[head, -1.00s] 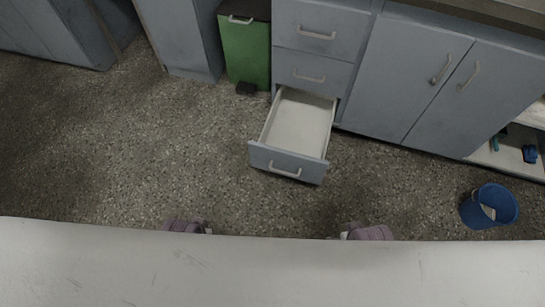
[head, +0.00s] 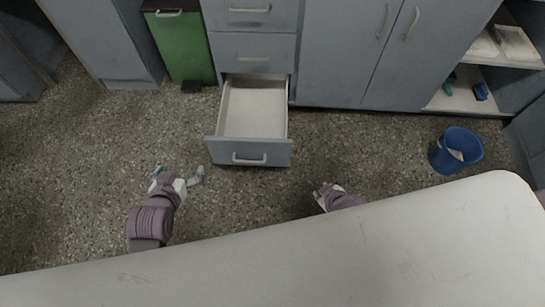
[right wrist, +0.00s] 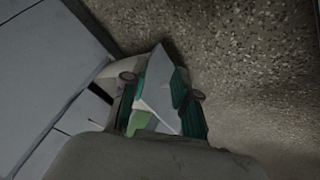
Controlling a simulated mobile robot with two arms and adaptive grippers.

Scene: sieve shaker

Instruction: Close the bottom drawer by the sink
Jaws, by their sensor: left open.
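The bottom drawer (head: 249,152) is pulled well out of the grey-blue cabinet, and its pale empty inside shows. Its front has a light bar handle (head: 249,160). My left gripper (head: 180,173) is open and empty, low and left of the drawer front, apart from it. My right gripper (head: 321,190) is right of and nearer than the drawer front, apart from it and partly hidden by the pale surface. In the right wrist view its dark teal fingers (right wrist: 162,100) stand apart, with pale and green shapes seen between them.
A green pedal bin (head: 187,48) stands left of the drawers. A blue bucket (head: 452,154) stands on the floor at right. A pale surface (head: 330,250) crosses the foreground. The speckled floor around the drawer is clear.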

